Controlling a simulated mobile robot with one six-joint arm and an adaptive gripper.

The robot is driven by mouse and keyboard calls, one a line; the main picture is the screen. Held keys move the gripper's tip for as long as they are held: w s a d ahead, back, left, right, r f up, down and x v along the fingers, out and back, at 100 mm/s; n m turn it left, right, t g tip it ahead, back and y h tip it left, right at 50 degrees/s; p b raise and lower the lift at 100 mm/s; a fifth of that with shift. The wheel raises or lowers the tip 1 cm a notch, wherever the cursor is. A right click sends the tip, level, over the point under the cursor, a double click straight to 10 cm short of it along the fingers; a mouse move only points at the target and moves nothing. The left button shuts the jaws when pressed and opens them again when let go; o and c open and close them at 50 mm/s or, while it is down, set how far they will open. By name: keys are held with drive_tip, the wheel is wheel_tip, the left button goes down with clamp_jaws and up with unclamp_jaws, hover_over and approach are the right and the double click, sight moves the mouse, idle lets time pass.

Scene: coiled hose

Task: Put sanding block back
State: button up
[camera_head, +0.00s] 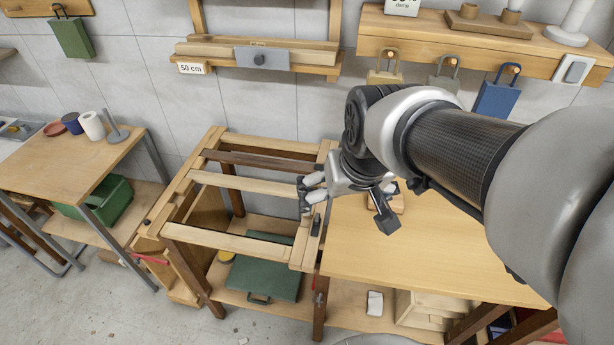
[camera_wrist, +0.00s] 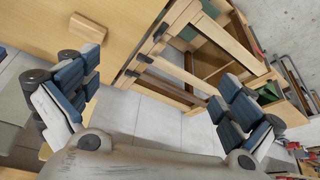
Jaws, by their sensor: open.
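A small wooden block (camera_head: 398,203) lies on the tabletop (camera_head: 430,245), partly hidden behind my gripper in the head view. It also shows in the wrist view (camera_wrist: 84,29), at the upper left. A small whitish block (camera_head: 375,303) sits on the shelf under the tabletop. I cannot tell for sure which of these is the sanding block. My gripper (camera_head: 345,208) is open and empty above the tabletop's left edge, beside the slatted wooden frame (camera_head: 240,187). Its two spread fingers show in the wrist view (camera_wrist: 158,100), with nothing between them.
A green case (camera_head: 265,275) lies on the shelf under the slatted frame. A side table (camera_head: 75,180) at left holds several small items. Padlock-shaped holders hang below the wall shelf (camera_head: 455,45) at upper right. The front and right of the tabletop look clear.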

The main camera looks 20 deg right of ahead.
drive_tip(key=s+a+n, duration=0.2)
drive_tip(key=s+a, duration=0.4)
drive_tip(key=s, duration=0.5)
drive_tip(key=shift+r+y, duration=0.4)
drive_tip(key=shift+r, duration=0.05)
